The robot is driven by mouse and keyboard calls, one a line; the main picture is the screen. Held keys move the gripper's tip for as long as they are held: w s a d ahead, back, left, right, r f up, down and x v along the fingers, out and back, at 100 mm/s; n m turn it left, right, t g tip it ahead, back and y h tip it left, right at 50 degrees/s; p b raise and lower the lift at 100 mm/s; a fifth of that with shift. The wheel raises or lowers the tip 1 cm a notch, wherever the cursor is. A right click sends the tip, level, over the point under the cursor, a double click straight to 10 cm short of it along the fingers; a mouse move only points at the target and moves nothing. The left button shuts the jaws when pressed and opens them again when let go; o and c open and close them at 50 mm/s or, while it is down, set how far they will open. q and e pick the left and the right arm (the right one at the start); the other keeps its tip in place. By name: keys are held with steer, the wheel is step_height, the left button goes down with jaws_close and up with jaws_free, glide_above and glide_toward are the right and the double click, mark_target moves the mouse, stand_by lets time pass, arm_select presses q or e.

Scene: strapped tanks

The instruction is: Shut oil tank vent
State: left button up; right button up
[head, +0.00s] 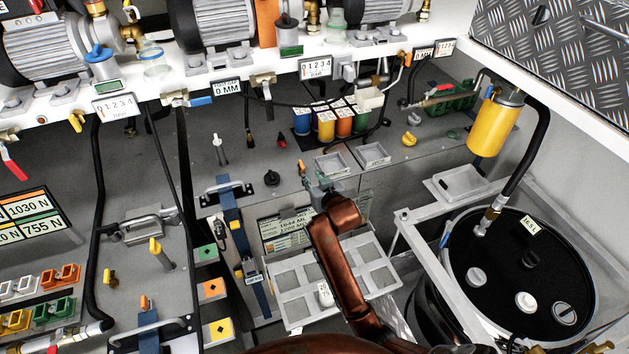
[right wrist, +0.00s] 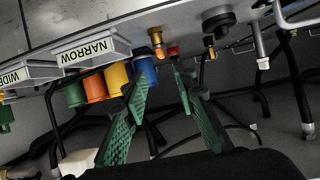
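A round black tank (head: 460,245) stands in a grey frame at the right of the head view. Its top carries a grey cap (head: 476,276), a white cap (head: 526,300), a slotted grey cap (head: 565,313) and a black fitting (head: 532,258). Its small tag (head: 531,226) is too small to read surely, and I cannot tell which fitting is the vent. My right gripper (head: 322,188) is left of the tank, near the small bins. In the right wrist view its green fingers (right wrist: 160,70) are apart with nothing held. My left gripper is out of view.
A yellow filter (head: 493,125) and black hose (head: 530,150) rise beside the tank. A white compartment tray (head: 295,290) lies below my right arm. Coloured cups (head: 325,125) and grey bins (head: 372,154) are near the gripper. A brass fitting (right wrist: 155,40) shows beyond the fingertips.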

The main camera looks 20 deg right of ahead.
steer(key=shift+v, duration=1.2)
